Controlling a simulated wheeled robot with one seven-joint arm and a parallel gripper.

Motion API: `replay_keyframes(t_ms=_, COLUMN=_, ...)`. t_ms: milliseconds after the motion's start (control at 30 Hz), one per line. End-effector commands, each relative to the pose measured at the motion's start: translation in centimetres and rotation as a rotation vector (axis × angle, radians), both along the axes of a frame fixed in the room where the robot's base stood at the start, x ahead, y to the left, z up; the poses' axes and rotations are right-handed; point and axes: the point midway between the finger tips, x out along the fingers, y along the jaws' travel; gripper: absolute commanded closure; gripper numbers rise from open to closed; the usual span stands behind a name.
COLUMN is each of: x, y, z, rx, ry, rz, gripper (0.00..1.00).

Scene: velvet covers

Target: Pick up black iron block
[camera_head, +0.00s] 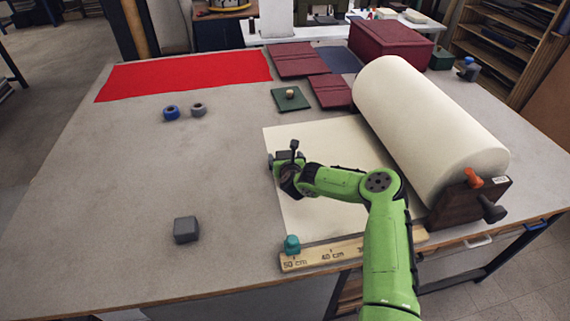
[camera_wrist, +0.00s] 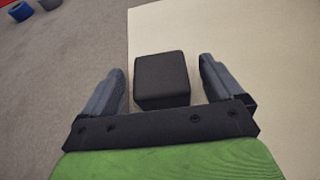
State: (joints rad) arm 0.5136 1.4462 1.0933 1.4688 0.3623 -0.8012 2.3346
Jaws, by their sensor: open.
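The black block (camera_wrist: 161,78) sits on the left edge of the cream sheet (camera_wrist: 255,55), in the middle of the wrist view. My gripper (camera_wrist: 162,85) is open, with one finger on either side of the block and a gap visible on both sides. In the head view my gripper (camera_head: 283,163) is over the left edge of the cream sheet (camera_head: 335,215), and the block there is mostly hidden behind it. A second dark grey block (camera_head: 186,230) stands alone on the table at front left.
A large cream roll (camera_head: 425,125) lies on a wooden stand at right. A wooden ruler (camera_head: 330,255) with a teal piece (camera_head: 292,245) lies along the front. Blue (camera_head: 171,112) and grey (camera_head: 198,109) rings, a red cloth (camera_head: 185,77) and maroon covers (camera_head: 297,60) lie behind.

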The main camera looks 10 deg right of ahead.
Motion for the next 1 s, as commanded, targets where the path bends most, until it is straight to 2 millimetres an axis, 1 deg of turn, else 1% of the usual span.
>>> replay_keyframes(t_ms=33, x=0.66, y=-0.07, z=-0.50, rx=0.000, ry=-0.001, rz=-0.002, gripper=0.06)
replay_keyframes(t_ms=133, x=1.41, y=-0.12, z=-0.68, rx=-0.002, ry=-0.001, rz=0.000, gripper=0.06)
replay_keyframes(t_ms=333, x=1.49, y=-0.12, z=-0.63, rx=-0.001, ry=0.000, rz=0.002, gripper=0.06)
replay_keyframes(t_ms=367, x=1.49, y=-0.11, z=-0.62, rx=-0.001, ry=0.000, rz=0.002, gripper=0.08)
replay_keyframes(t_ms=900, x=1.46, y=-0.12, z=-0.62, rx=-0.001, ry=0.000, rz=0.000, gripper=0.91)
replay_keyframes(t_ms=967, x=1.46, y=-0.13, z=-0.63, rx=-0.001, ry=0.000, rz=0.000, gripper=1.00)
replay_keyframes(t_ms=1000, x=1.46, y=-0.12, z=-0.63, rx=-0.001, ry=0.000, rz=0.000, gripper=1.00)
